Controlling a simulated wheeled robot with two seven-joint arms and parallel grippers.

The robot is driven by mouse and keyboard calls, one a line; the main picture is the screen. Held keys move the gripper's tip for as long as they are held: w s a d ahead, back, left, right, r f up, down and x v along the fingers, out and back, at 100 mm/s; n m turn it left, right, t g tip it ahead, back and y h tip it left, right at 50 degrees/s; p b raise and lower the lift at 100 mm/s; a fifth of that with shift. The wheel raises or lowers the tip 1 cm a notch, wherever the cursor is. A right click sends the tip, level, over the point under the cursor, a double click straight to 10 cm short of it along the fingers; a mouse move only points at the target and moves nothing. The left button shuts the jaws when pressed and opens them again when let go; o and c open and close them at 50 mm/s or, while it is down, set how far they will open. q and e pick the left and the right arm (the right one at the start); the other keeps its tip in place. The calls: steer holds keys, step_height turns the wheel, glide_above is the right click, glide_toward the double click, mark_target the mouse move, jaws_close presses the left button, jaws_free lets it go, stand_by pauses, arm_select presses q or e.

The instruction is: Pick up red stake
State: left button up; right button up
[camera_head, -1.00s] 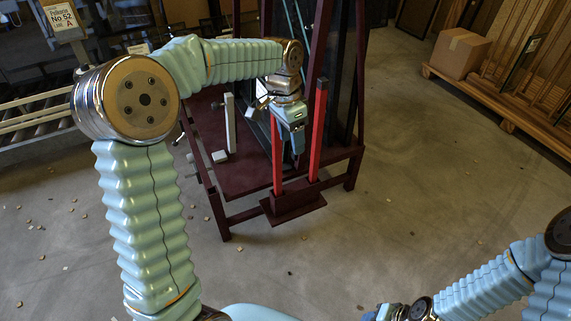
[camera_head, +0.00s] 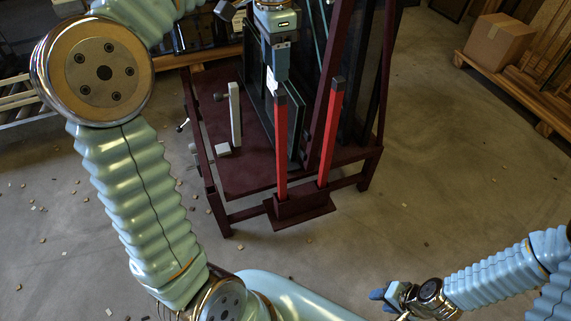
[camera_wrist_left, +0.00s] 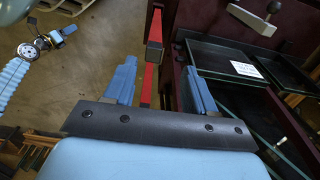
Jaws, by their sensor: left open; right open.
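Two red stakes with dark tops stand upright in a dark red holder (camera_head: 303,207) at the front of the frame rack. The left red stake (camera_head: 281,150) is just below my left gripper (camera_head: 276,82); the right red stake (camera_head: 331,130) stands beside it. My left gripper is open and empty. In the left wrist view, a dark-capped red stake (camera_wrist_left: 155,28) shows between and beyond the open fingers (camera_wrist_left: 160,88), with more red below its cap; I cannot tell which stake this is. My right gripper (camera_head: 388,297) is open, low at the bottom right, away from the stakes.
The dark red rack (camera_head: 240,175) carries glass panes behind the stakes, and a white post (camera_head: 235,115) stands on its left side. A cardboard box (camera_head: 497,40) sits on a pallet at the upper right. The floor in front of the rack is mostly clear.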

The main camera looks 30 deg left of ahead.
mark_target(281, 105)
arm_select(q)
step_height(281, 105, down, 6)
steer(key=shift+r+b, duration=0.15)
steer(key=shift+b, duration=0.35)
steer(key=f, duration=0.2)
steer(key=d+f+b, duration=0.1)
steer(key=f, duration=0.1)
steer(key=shift+f, duration=0.65)
jaws_close()
steer(key=shift+r, duration=0.1)
stand_by(0.3)
